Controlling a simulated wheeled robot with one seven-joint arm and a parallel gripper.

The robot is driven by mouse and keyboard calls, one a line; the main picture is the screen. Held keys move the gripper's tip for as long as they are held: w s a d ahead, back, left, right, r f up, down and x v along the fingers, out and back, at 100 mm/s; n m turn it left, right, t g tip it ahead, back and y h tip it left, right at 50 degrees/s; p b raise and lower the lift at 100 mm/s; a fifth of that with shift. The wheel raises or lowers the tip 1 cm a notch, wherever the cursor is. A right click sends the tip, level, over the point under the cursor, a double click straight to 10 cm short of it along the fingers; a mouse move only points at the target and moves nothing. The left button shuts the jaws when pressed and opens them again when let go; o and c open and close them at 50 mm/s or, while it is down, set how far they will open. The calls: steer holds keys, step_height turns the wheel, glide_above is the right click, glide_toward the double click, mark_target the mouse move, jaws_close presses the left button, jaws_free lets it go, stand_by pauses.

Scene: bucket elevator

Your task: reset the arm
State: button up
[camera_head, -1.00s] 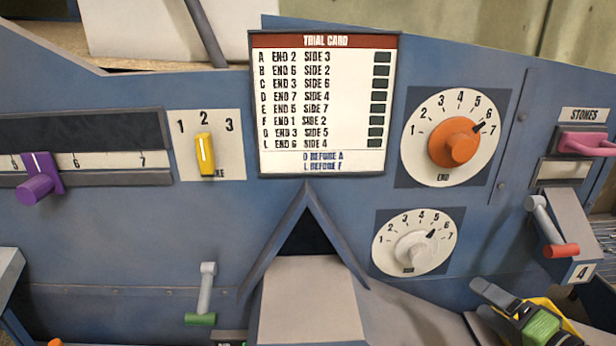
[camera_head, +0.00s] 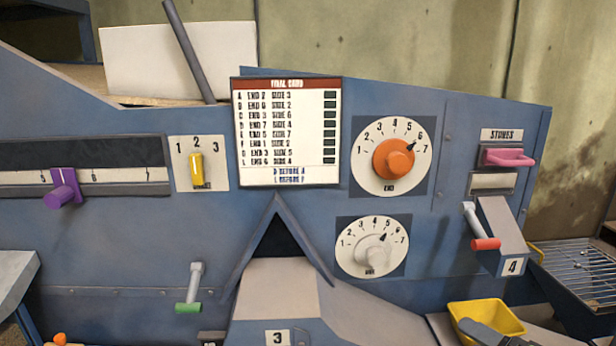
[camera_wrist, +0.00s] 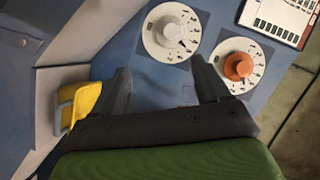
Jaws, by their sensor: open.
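My gripper (camera_wrist: 160,68) shows in the wrist view with its two dark fingers spread apart and nothing between them. Beyond the fingers is the blue panel (camera_wrist: 115,45) with its white dial (camera_wrist: 171,32) and orange-knobbed dial (camera_wrist: 238,66). A yellow bucket (camera_wrist: 78,105) is left of the fingers, apart from them. In the head view only a dark grey part of my arm shows at the bottom right, in front of the yellow bucket (camera_head: 485,313). The fingertips cannot be made out there.
In the head view the panel carries a card (camera_head: 288,130), a yellow switch (camera_head: 196,170), a purple slider (camera_head: 63,188), a green-handled lever (camera_head: 190,290) and a red-handled lever (camera_head: 480,228). A pink handle (camera_head: 510,157) is at upper right. A wire rack (camera_head: 580,265) stands at the right.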

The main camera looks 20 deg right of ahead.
steer(key=w+a+f+n+g+y, duration=0.1)
steer(key=w+a+f+n+g, duration=0.2)
steer(key=a, duration=0.5)
steer(key=w+a+f+n+g+y, duration=0.1)
steer(key=w+a+n+g, duration=0.35)
steer(key=a, duration=0.45)
steer(key=s+a+r+n+g+h, duration=0.2)
steer(key=s+a+r+n+h, duration=0.2)
steer(key=s+a, duration=0.5)
steer(key=s, duration=0.3)
steer(key=shift+a, duration=0.25)
steer(key=shift+r, duration=0.1)
